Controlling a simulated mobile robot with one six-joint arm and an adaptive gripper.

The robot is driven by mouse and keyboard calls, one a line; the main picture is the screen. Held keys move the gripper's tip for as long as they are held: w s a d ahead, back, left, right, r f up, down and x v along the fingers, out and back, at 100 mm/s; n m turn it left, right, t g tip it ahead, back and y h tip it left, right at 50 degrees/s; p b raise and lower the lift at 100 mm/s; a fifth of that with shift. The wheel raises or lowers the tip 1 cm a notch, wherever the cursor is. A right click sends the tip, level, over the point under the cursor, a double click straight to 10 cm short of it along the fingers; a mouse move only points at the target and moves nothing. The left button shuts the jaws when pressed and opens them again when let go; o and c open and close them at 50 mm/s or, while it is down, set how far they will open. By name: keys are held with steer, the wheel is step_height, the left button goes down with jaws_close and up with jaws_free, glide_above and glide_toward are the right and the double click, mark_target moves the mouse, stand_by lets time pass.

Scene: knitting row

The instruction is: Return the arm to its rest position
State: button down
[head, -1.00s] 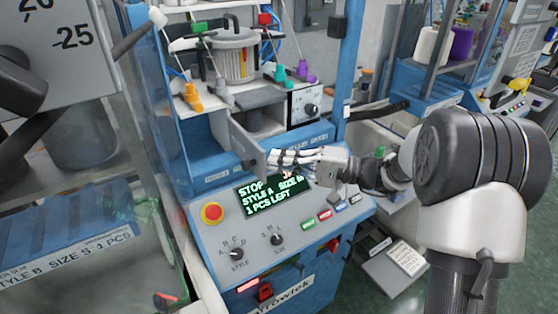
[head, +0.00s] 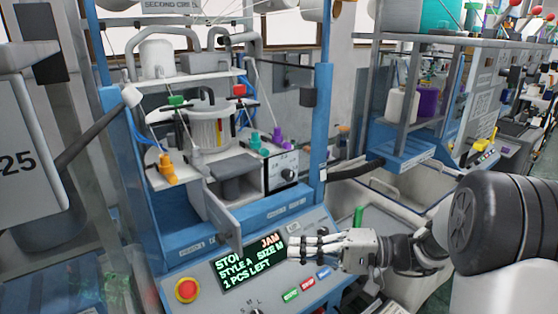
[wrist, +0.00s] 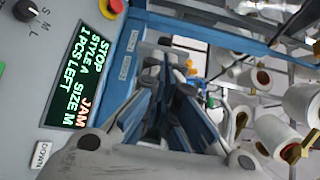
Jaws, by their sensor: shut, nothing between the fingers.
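My gripper (head: 294,246) is in front of the knitting machine's sloped control panel in the head view, with the arm reaching in from the right. Its fingers are together and empty. In the wrist view the gripper (wrist: 165,105) points toward the machine's open middle part. The fingers cover part of the machine behind them. The display (head: 245,264) reads STOP, JAM, STYLE A, SIZE M, 1 PCS LEFT; it also shows in the wrist view (wrist: 82,75).
A red emergency button (head: 187,290) sits left of the display. Blue frame posts (head: 319,130) rise behind. Grey bins (head: 400,205) stand at right.

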steer(key=s+a+n+g+h, duration=0.25)
steer(key=s+h, duration=0.55)
steer(key=s, duration=0.8)
steer(key=s+d+t+h, duration=0.5)
steer(key=s+d+h, duration=0.3)
steer(key=d+h, duration=0.1)
steer(key=shift+d+f+m, duration=0.15)
steer(key=shift+d+m, duration=0.2)
steer(key=shift+d, duration=0.5)
steer(key=c, duration=2.4)
jaws_free()
